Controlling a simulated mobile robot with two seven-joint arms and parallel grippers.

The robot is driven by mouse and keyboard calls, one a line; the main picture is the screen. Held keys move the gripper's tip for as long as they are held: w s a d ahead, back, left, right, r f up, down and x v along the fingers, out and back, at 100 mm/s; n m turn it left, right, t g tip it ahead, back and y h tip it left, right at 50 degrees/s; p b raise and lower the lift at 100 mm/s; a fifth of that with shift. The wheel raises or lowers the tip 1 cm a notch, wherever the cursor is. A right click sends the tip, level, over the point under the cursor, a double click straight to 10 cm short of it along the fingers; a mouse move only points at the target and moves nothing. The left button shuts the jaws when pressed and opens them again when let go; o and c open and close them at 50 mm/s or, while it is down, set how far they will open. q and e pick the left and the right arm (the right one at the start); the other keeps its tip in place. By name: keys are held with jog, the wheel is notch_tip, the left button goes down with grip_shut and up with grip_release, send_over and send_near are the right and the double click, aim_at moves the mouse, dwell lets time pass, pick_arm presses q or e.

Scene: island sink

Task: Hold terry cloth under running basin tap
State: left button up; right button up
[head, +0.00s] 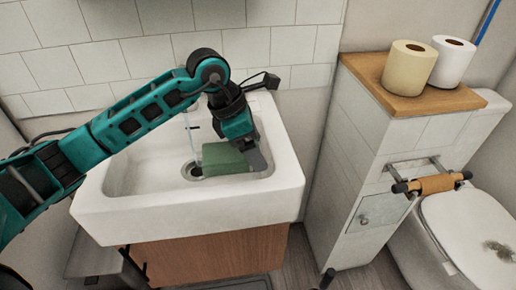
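The white basin (143,213) stands against the tiled wall. A thin pale stream of water (188,132) falls in it, near the drain (188,171). The tap itself is mostly hidden behind my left arm. The folded green terry cloth (222,160) is low in the basin, just right of the stream and partly over the drain. My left gripper (257,160) reaches down into the basin and appears shut on the cloth's right end; one finger is hidden. I cannot tell whether water touches the cloth or whether it rests on the basin floor. My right gripper is not in view.
A tiled half-wall cabinet (352,150) with a wooden top (425,100) stands right of the basin. Two paper rolls, one cream (408,66) and one white (452,60), sit on it. A roll holder (436,184) and a toilet (470,235) are at the right.

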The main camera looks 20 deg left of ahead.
pick_arm(q)
jog(key=w+a, duration=0.1)
jog(key=w+a+f+b, duration=0.1)
jog(key=a, duration=0.1)
jog(key=w+a+f+b, duration=0.1)
jog(key=w+a+b, duration=0.1)
jog(key=w+a, duration=0.2)
jog(key=shift+w+a+f+b, duration=0.2)
jog(key=shift+w+a+b, duration=0.2)
jog(key=shift+a, duration=0.95)
jog(key=shift+c, duration=0.7)
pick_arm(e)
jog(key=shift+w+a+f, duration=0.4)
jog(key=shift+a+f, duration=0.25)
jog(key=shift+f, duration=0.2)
pick_arm(q)
jog(key=shift+s+d+p, duration=0.3)
jog(key=shift+s+d, duration=0.45)
jog(key=shift+d, duration=0.35)
jog(key=shift+s+d+p, duration=0.35)
jog(key=shift+s+d, duration=0.45)
jog(key=shift+d, duration=0.25)
jog(key=shift+s+d+p, duration=0.3)
jog(key=shift+s+d, duration=0.45)
jog(key=shift+d, duration=0.35)
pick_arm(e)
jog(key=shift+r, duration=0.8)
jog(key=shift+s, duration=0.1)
